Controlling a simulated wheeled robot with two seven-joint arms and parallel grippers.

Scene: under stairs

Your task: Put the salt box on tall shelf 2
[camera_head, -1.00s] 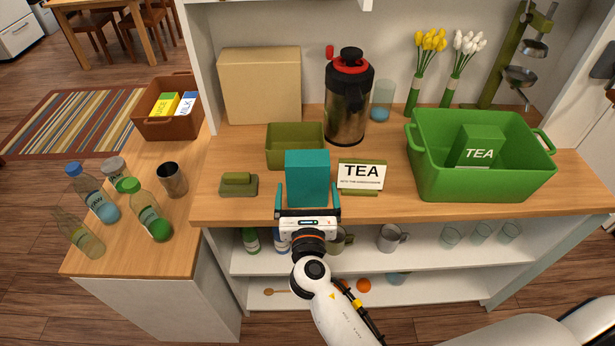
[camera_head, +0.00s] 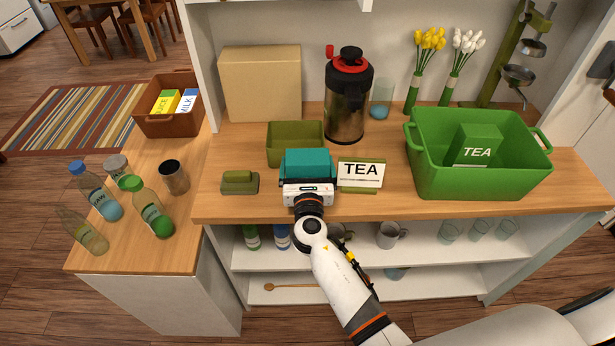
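A plain teal box (camera_head: 307,160) stands on the wooden counter (camera_head: 230,207), between the olive tray and the TEA sign; no salt label shows on it. My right gripper (camera_head: 308,181) is at its near side, hiding the box's lower part. The teal-coloured fingers reach along the box's sides and blend with it, so whether they touch or grip it cannot be told. My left gripper is out of view. White shelves (camera_head: 420,260) lie below the counter; no shelf shows a number.
An olive tray (camera_head: 280,148) is just behind the box. The TEA sign (camera_head: 360,173) stands close on its right and an olive butter dish (camera_head: 239,182) on its left. A green crate (camera_head: 460,183), a flask (camera_head: 347,100) and a cardboard box (camera_head: 260,85) also occupy the counter.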

